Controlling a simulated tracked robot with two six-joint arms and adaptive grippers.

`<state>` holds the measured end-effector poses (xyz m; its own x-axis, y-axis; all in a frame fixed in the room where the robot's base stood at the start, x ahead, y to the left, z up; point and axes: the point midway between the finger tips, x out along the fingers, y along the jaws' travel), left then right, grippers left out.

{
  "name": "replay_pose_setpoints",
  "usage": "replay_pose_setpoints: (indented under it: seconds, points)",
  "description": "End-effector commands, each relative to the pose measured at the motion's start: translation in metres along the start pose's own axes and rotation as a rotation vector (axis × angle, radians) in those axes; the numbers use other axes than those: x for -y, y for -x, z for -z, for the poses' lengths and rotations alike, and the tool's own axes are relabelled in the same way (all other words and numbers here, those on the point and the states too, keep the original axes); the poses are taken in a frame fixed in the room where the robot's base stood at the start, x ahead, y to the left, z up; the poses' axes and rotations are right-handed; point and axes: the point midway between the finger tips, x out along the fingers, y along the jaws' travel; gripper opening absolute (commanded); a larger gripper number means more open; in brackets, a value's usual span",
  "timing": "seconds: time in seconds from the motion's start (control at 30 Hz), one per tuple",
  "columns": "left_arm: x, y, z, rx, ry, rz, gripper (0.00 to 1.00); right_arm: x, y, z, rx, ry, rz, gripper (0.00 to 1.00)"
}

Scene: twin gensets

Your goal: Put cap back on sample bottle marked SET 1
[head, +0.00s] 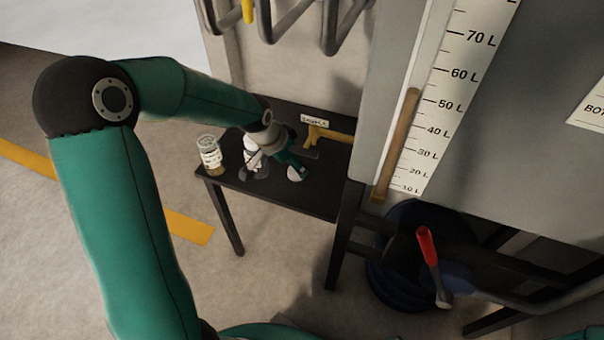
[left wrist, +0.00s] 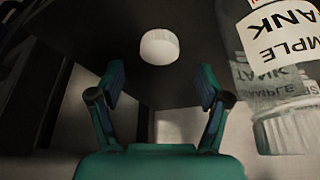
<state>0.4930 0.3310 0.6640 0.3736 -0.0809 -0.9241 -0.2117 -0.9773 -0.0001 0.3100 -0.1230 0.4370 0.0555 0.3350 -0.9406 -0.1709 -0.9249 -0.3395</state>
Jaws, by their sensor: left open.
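A white round cap (head: 296,174) lies on a small dark table. In the left wrist view the cap (left wrist: 159,46) lies ahead of the open fingers, roughly centred between them and not held. My left gripper (left wrist: 160,88) is open and empty; in the head view the gripper (head: 293,163) is low over the table beside the cap. A clear bottle (head: 209,155) with amber contents stands at the table's left corner; its label is too small to read. A second bottle (head: 252,153), partly hidden by my wrist, has a white cap; its label reads SAMPLE TANK in the left wrist view (left wrist: 281,75).
The dark table (head: 250,187) has free room at its front edge. A yellow-handled item (head: 327,134) and a small sign (head: 315,122) are at the back. A tank with a litre scale (head: 450,90) rises at right. A red-handled tool (head: 428,250) is below.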

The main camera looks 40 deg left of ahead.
Motion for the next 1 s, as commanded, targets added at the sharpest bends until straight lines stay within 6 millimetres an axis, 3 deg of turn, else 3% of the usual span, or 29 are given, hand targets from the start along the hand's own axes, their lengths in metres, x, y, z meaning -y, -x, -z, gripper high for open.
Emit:
replay_pose_setpoints:
  seconds: [0.03,0.2,0.63,0.9,1.0]
  points:
    - [0.0,-0.012,-0.002,0.003,-0.001,-0.002,0.77,-0.002,-0.004,0.0,0.0,0.0,0.0,1.0]
    - [0.0,-0.033,-0.001,0.001,-0.001,-0.001,0.77,-0.003,-0.009,0.0,0.0,0.0,0.0,1.0]
    - [0.0,-0.037,0.0,0.0,0.0,0.0,0.77,-0.003,-0.009,0.0,0.0,0.0,0.0,1.0]
    - [0.0,-0.037,0.0,0.0,0.0,0.0,0.36,-0.003,-0.009,0.0,0.0,0.0,0.0,1.0]
    - [0.0,-0.037,0.0,0.0,-0.001,0.0,0.36,-0.003,-0.009,0.0,0.0,0.0,0.0,1.0]
